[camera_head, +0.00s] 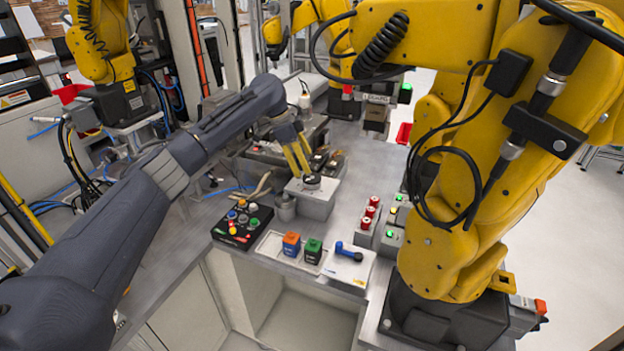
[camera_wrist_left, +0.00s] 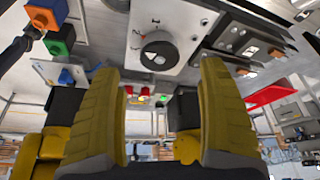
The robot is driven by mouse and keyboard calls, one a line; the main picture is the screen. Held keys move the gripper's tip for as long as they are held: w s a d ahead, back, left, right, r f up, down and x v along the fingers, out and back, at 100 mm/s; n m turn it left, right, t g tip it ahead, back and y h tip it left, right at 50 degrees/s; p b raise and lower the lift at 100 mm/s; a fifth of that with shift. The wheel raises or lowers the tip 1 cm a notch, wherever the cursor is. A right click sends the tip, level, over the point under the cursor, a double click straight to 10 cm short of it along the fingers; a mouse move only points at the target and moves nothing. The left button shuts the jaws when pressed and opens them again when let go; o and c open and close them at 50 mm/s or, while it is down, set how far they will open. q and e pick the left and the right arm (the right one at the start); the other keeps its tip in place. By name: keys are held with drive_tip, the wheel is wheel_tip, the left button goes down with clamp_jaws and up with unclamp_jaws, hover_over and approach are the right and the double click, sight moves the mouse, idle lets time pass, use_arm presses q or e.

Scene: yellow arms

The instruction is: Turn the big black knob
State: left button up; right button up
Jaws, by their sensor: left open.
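The big black knob (camera_head: 311,182) sits on top of a light grey box (camera_head: 318,205) in the middle of the bench. In the left wrist view the knob (camera_wrist_left: 160,50) is a round dark dial with a pale bar across it, on a white plate (camera_wrist_left: 185,20) marked with numbers. My left gripper (camera_head: 301,168) has yellow fingers pointing down at the knob, and they partly cover it in the head view. In the left wrist view the gripper (camera_wrist_left: 160,72) is open, with the knob showing between and beyond its fingertips. Contact cannot be told. My right gripper is not seen.
Orange (camera_head: 291,244) and green (camera_head: 313,250) blocks and a blue-handled part (camera_head: 347,252) lie in front. A large yellow robot arm (camera_head: 455,200) stands at the right.

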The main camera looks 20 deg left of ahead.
sight(311, 177)
use_arm(q)
drive_tip(key=shift+x, duration=3.35)
drive_tip(key=shift+c, duration=0.3)
drive_tip(key=c, duration=1.2)
